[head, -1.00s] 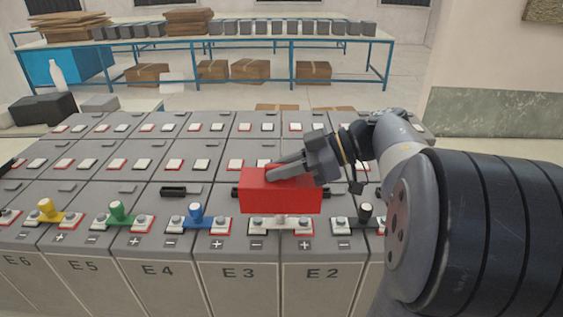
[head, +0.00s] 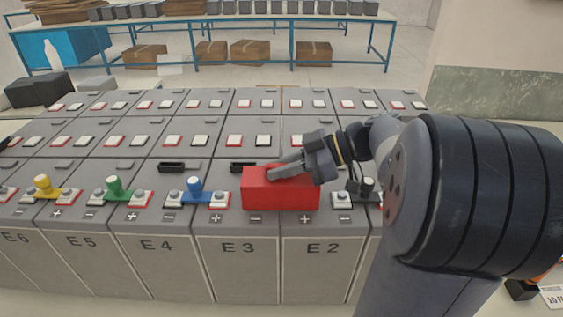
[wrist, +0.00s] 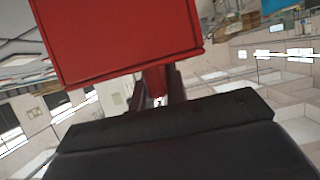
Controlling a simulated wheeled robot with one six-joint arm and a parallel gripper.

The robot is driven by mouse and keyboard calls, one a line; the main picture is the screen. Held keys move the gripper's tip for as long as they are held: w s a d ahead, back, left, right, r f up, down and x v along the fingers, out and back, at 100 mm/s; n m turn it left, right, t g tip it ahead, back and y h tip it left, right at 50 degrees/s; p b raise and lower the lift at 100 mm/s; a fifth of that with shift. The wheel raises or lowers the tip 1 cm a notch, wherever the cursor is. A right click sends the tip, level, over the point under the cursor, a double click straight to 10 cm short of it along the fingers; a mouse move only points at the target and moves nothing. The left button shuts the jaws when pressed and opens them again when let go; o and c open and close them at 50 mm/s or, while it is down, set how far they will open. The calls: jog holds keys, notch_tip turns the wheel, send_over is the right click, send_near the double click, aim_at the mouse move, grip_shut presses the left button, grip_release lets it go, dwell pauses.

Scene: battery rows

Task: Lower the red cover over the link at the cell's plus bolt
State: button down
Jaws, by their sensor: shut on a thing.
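The red cover (head: 280,192) is a box shape, upright and level, over the row of terminals where cells E3 (head: 239,248) and E2 (head: 323,248) meet. It also fills the upper left of the wrist view (wrist: 118,40). My gripper (head: 284,169) is shut on the top of the cover, reaching in from the right. The link and the bolts under the cover are hidden from the head. The cover's lower edge is down at terminal height; I cannot tell whether it touches the cell tops.
A black-topped link (head: 366,187) stands close on the right, below my arm. Bare terminals fill the rows behind.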

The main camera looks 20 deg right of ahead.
jog(key=shift+f, duration=0.2)
jog(key=c, duration=1.3)
grip_release()
jog(key=b+v, duration=0.1)
jog(key=v, duration=1)
jog(key=shift+a, duration=0.1)
